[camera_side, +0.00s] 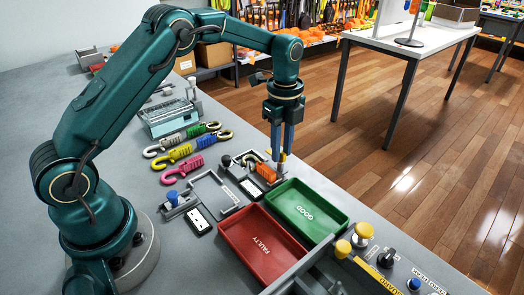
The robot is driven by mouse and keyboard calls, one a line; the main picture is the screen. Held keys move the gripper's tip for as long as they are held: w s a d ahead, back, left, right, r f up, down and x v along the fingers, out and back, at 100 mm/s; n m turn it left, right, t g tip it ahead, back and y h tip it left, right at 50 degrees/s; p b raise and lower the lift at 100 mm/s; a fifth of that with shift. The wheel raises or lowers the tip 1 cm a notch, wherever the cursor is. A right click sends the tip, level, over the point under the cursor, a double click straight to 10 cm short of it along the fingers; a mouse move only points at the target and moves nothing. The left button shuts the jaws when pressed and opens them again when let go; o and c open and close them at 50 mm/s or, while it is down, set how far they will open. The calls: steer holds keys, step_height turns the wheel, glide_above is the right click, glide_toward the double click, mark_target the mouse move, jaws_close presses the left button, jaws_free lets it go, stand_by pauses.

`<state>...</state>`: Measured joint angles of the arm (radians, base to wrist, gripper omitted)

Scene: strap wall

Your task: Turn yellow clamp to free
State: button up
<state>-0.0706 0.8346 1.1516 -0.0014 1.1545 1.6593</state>
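A small yellow part (283,157), which looks like the yellow clamp, shows at the tips of my gripper (280,152), on the far fixture. My gripper points straight down with its two blue fingers close together. I cannot tell whether they grip the yellow part or only stand around it. An orange strap hook (266,173) lies in the far fixture (246,180), just left of and below the fingertips. The clamp's turned position is too small to tell.
A red FAULTY tray (254,231) and a green GOOD tray (288,194) lie in front. A nearer fixture with a blue knob (172,198) and several coloured hooks (172,154) are to the left. A panel with yellow knobs (363,230) is at lower right.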

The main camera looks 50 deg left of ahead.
steer(key=shift+o, duration=0.3)
steer(key=shift+r, duration=0.1)
steer(key=shift+r, duration=2.5)
steer(key=shift+r, duration=0.2)
step_height(320, 180, up, 4)
steer(key=t, duration=0.1)
step_height(320, 180, up, 5)
steer(key=t, duration=0.1)
glide_above(282, 152)
steer(key=s, duration=0.3)
steer(key=s+d+r+n+t, duration=0.2)
steer(key=s+r+n, duration=0.2)
steer(key=s, duration=0.3)
steer(key=s+f+n+t, duration=0.1)
steer(key=s+f+n, duration=0.5)
steer(key=s+n, duration=0.5)
steer(key=n, duration=0.3)
steer(key=shift+s+d+f+t, duration=0.25)
steer(key=shift+f+t, duration=0.05)
steer(key=shift+f, duration=0.1)
